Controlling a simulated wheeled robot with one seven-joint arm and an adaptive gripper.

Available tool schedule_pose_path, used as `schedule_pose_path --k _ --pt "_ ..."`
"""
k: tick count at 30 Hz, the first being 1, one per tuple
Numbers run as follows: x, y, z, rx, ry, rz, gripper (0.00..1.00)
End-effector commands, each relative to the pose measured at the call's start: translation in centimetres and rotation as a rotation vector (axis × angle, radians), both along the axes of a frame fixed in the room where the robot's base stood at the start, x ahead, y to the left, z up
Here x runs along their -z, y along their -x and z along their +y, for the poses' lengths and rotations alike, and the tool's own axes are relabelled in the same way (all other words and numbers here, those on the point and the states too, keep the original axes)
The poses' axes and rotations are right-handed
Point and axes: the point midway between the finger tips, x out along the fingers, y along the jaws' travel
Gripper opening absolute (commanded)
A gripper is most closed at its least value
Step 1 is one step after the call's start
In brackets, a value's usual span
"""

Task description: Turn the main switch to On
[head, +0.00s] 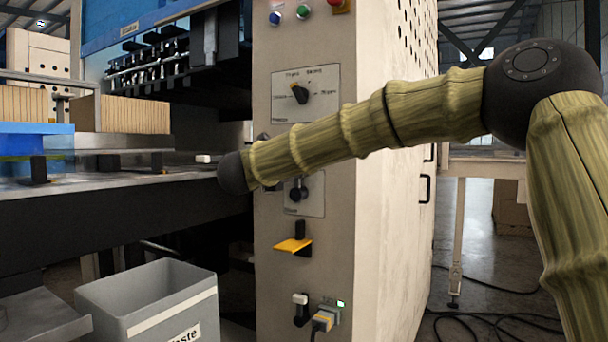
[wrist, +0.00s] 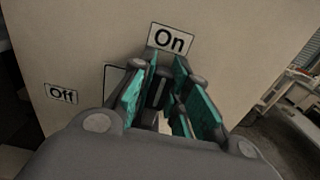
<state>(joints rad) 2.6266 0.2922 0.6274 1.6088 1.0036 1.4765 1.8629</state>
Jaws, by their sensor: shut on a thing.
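In the wrist view, my gripper (wrist: 167,75) has its teal finger pads around a grey handle (wrist: 160,92), which I take to be the main switch; most of it is hidden by the fingers. The fingers point up toward the On label (wrist: 170,39). The Off label (wrist: 62,93) is to the left, clear of the gripper. In the head view my arm reaches left across the front of the beige cabinet (head: 385,200); the gripper and the held switch cannot be made out there.
The cabinet also bears a selector dial (head: 299,92), a lower knob (head: 298,190), a yellow lever (head: 293,245) and a small white-tipped switch (head: 301,300). A grey waste bin (head: 150,300) stands at the lower left beneath a dark machine table (head: 110,190).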

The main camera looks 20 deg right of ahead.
Motion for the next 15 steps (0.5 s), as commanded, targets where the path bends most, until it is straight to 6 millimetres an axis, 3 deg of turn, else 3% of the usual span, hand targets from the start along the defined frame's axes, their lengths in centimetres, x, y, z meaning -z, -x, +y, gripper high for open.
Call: schedule_pose_path --k 14,15 --pt "-0.01 -0.02 0.13 -0.002 -0.01 -0.01 0.0" --pt "-0.01 -0.02 0.11 -0.002 -0.009 -0.009 0.23"
